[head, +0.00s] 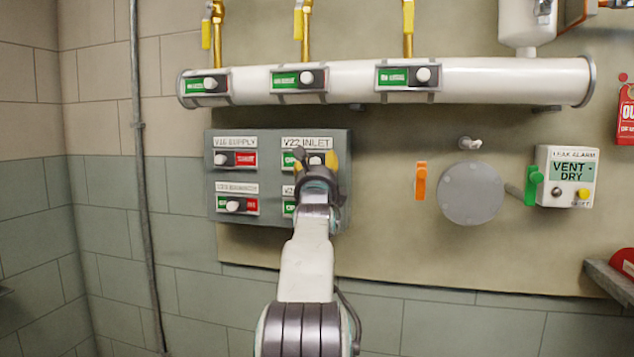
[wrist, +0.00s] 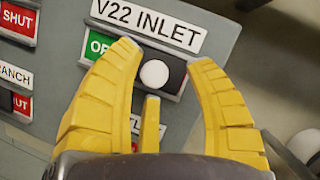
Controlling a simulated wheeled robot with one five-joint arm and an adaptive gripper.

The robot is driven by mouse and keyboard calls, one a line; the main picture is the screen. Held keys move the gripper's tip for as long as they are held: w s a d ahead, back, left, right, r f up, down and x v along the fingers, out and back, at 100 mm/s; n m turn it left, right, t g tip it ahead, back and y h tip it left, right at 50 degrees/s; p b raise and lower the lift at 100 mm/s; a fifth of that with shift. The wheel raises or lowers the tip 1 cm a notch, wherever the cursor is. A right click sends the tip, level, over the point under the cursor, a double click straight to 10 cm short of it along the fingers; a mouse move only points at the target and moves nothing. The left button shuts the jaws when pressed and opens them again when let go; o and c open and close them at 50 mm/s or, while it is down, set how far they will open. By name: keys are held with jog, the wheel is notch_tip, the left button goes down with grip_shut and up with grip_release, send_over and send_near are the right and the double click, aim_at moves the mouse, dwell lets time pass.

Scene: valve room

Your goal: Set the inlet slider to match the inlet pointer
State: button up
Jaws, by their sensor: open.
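The V22 INLET slider (wrist: 154,73) is on the grey panel, under its white label (wrist: 145,25). Its white round knob sits toward the right of the slot, with green OPEN lettering showing to its left. In the head view the slider is at the panel's upper right, mostly hidden by my gripper (head: 312,160). My gripper (wrist: 165,60) is open, with yellow fingers either side of the knob; contact cannot be told.
The panel (head: 272,213) also holds the V16 SUPPLY slider (head: 235,159), a lower-left slider (head: 238,205) and a partly hidden lower-right one. Yellow-handled valves rise above the pipe (head: 510,80). To the right are an orange handle (head: 421,182), a grey disc (head: 470,193) and a leak alarm box (head: 566,177).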

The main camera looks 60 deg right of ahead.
jog(key=v, duration=1.1)
dwell(0.8)
